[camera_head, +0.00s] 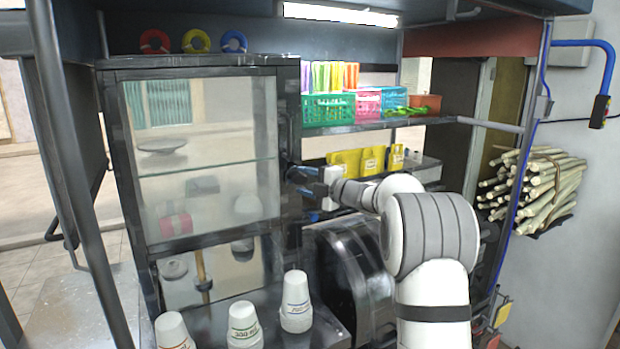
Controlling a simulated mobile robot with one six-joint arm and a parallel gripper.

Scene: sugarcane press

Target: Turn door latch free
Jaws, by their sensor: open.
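The glass-fronted cabinet door (205,160) has a dark frame and stands at the left of the head view. The door looks closed. My gripper (302,181) is at the right edge of the door frame, about mid-height, with its fingers pointing left toward the frame. It is open. The door latch cannot be made out clearly; the fingers and the dark frame cover the spot where they meet. I cannot tell whether the fingers touch the latch or the frame.
White cups (297,302) stand on the counter below the door. A dark rounded machine housing (350,270) sits below my arm. Baskets (328,109) fill the shelf at right, above yellow packets (373,160). Sugarcane stalks (540,190) hang on the right wall.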

